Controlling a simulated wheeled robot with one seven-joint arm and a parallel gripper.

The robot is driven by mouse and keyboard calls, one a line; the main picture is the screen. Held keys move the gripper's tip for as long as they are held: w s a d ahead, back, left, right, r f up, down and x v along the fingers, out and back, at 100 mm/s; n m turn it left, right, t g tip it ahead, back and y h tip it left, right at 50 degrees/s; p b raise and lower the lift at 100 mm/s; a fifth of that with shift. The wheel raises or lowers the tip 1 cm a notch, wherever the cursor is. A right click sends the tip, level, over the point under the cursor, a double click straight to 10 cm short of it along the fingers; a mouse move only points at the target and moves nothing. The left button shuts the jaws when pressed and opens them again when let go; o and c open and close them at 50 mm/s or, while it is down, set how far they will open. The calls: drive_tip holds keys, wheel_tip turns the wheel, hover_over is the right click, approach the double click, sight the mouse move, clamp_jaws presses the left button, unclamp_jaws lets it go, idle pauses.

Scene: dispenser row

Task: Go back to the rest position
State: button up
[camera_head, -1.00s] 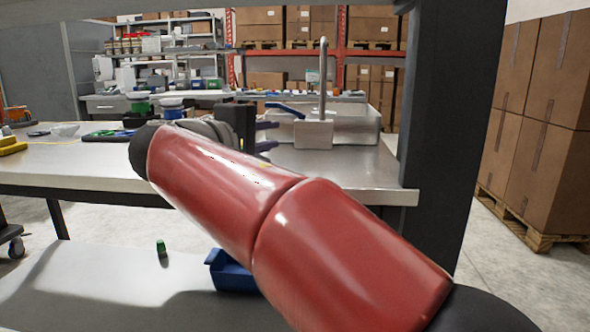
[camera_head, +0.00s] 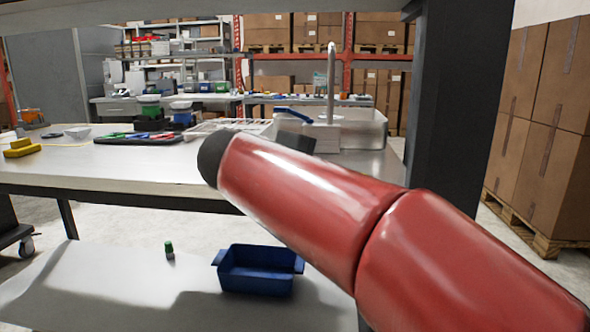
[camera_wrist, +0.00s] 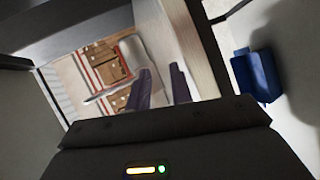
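My gripper shows in the wrist view (camera_wrist: 161,70). Its two dark purple fingers stand apart with nothing between them. In the head view the fingers are hidden; my red arm reaches up from the lower right across the workbench edge. A dark block behind its upper end may be part of my wrist, but I cannot tell.
A blue bin (camera_head: 257,271) and a small green-capped bottle (camera_head: 169,249) stand on the white surface in front. The workbench (camera_head: 120,170) carries a dark tray with tools (camera_head: 140,137), yellow blocks (camera_head: 22,148) and a sink basin (camera_head: 362,130). A dark post (camera_head: 455,120) rises on the right.

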drive_tip(key=s+d+f+m+g+y, duration=0.2)
drive_tip(key=s+d+f, duration=0.3)
drive_tip(key=d+f, duration=0.15)
drive_tip(key=s+d+f+m+g+y, duration=0.1)
drive_tip(key=s+f+m+g+y, duration=0.2)
drive_tip(key=s+f, duration=1.5)
drive_tip(key=s+m+y, duration=0.1)
drive_tip(key=m+y, duration=0.3)
drive_tip(key=shift+s+d+f, duration=0.15)
drive_tip(key=shift+s+d, duration=0.1)
drive_tip(key=shift+d, duration=0.1)
